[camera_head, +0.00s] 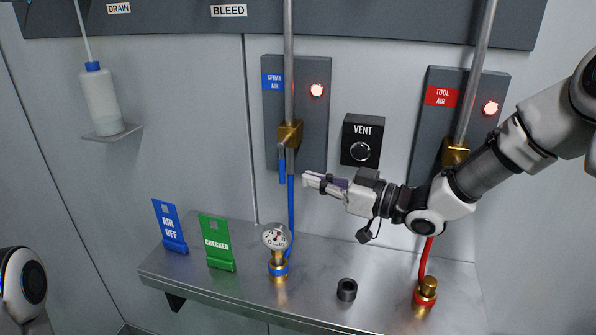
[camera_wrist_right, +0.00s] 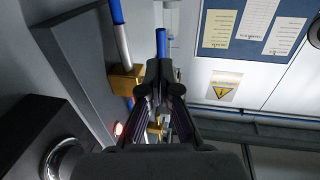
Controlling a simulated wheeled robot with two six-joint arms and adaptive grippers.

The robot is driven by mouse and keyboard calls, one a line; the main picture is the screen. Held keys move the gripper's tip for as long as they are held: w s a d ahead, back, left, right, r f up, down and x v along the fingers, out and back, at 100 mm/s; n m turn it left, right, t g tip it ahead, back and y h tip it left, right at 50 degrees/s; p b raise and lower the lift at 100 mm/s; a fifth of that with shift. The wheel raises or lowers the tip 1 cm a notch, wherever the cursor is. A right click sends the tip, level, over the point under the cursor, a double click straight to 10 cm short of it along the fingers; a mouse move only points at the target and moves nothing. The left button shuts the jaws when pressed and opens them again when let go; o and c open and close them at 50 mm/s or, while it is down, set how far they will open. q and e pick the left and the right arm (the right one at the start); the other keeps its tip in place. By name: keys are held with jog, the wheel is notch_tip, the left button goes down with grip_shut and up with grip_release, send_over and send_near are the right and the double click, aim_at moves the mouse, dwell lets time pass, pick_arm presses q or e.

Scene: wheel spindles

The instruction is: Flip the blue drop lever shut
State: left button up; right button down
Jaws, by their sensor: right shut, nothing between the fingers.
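The blue drop lever (camera_head: 282,170) hangs down from the brass valve (camera_head: 290,134) on the pipe below the SPRAY AIR sign (camera_head: 273,81). In the right wrist view its blue grip (camera_wrist_right: 160,42) shows just past the fingertips, beside the brass valve (camera_wrist_right: 127,82). My right gripper (camera_head: 307,181) is shut and empty, a little to the right of the lever's lower end. It points left, and I see no clear contact. The fingers (camera_wrist_right: 160,75) hide part of the lever in the wrist view. My left gripper is out of view.
A VENT box (camera_head: 362,140) is on the wall above my right wrist. A TOOL AIR panel (camera_head: 427,110) with its brass valve is behind the right arm. The shelf (camera_head: 325,265) below carries a gauge (camera_head: 276,237), a black ring (camera_head: 347,290) and blue and green signs.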

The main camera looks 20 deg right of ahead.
jog(key=p+x, duration=0.1)
jog(key=x, duration=0.2)
jog(key=shift+w+a+r, duration=0.1)
jog(key=shift+w+a, duration=0.1)
jog(key=shift+a, duration=0.2)
jog(key=shift+w+d, duration=0.1)
